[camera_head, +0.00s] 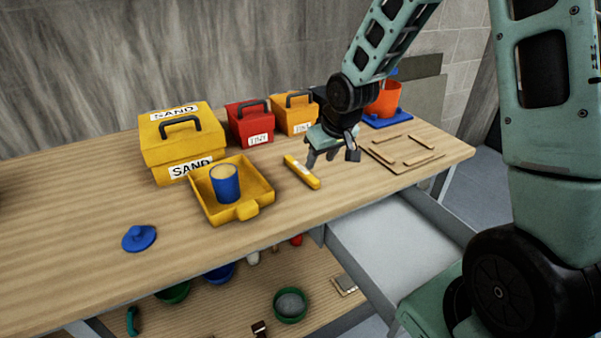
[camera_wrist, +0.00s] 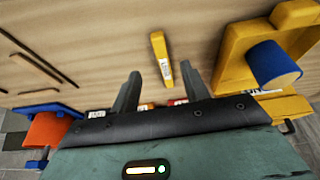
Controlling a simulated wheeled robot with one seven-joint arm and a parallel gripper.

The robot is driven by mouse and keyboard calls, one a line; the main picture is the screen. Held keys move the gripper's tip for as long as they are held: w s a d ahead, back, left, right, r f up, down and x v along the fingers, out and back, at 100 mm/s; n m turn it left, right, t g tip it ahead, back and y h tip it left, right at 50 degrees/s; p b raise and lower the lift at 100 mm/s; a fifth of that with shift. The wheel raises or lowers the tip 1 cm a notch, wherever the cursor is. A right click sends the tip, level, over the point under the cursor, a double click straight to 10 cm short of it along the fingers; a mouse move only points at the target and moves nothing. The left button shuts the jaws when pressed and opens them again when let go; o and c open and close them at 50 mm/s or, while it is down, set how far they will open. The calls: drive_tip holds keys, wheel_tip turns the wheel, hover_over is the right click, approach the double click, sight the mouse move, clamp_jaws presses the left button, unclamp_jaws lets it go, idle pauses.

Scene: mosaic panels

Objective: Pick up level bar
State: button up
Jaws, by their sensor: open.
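The level bar (camera_head: 302,171) is a short yellow bar with a pale label, lying flat on the wooden table right of the yellow tray. In the wrist view the level bar (camera_wrist: 161,59) shows beyond and between the two fingertips. My gripper (camera_head: 331,160) is above the table, just right of the bar and apart from it. In the wrist view my gripper (camera_wrist: 164,80) has its fingers spread with nothing between them.
A yellow tray (camera_head: 259,184) holds a blue cup (camera_head: 225,183). A yellow sand box (camera_head: 181,143), a red box (camera_head: 249,123) and an orange box (camera_head: 294,114) stand behind. A wooden board (camera_head: 400,151) lies right; an open drawer (camera_head: 402,238) is below. Table front is mostly clear.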

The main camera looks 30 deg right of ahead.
sight(311, 177)
drive_tip(key=shift+p+x, duration=0.6)
drive_tip(key=shift+x, duration=3.6)
drive_tip(key=shift+w+r, duration=0.1)
clamp_jaws()
